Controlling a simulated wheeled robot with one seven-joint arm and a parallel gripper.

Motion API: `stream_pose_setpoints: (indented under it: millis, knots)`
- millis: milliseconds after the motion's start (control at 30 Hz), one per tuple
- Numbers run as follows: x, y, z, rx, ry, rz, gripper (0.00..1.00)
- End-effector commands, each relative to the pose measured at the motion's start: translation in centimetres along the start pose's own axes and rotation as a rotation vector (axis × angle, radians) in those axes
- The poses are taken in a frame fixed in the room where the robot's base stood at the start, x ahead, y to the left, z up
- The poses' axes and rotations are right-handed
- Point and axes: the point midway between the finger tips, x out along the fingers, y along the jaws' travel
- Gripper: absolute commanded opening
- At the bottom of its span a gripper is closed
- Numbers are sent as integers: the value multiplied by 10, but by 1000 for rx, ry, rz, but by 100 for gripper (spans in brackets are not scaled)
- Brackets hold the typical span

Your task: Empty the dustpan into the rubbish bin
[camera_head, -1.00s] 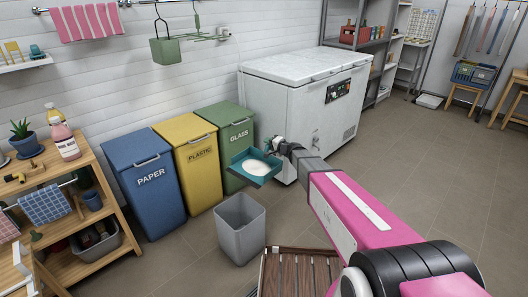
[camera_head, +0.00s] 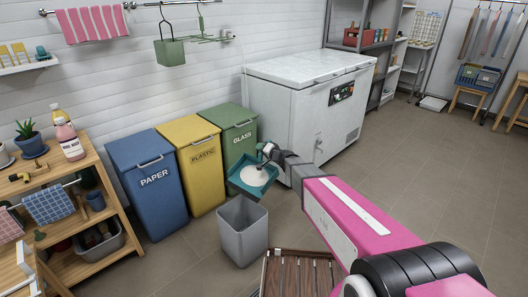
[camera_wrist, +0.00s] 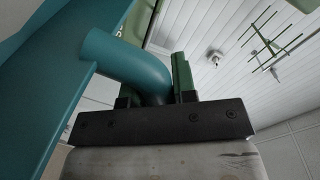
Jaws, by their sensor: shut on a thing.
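A teal dustpan (camera_head: 245,184) with a pile of white material (camera_head: 255,175) in it is held in the air by my gripper (camera_head: 268,150). The dustpan tilts down toward the lower left, above the back rim of the open grey rubbish bin (camera_head: 243,238). The white material still lies in the pan. In the wrist view, my gripper (camera_wrist: 158,95) is shut on the teal handle (camera_wrist: 125,60) of the dustpan. The bin's inside is mostly hidden from the head view.
Blue paper (camera_head: 150,195), yellow plastic (camera_head: 202,180) and green glass (camera_head: 238,130) bins stand behind the grey bin. A white chest freezer (camera_head: 285,120) is at the right. A wooden slatted piece (camera_head: 300,275) lies in front, and a wooden shelf (camera_head: 75,190) stands left.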

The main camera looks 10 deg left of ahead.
Motion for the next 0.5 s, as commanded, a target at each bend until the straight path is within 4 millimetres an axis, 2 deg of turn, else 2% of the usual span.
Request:
stream_pose_setpoints:
  millis: [100,500]
  knots:
    - [-4,-14,4,-61,12,-5,2]
    - [-12,-42,32,-252,50,-14,2]
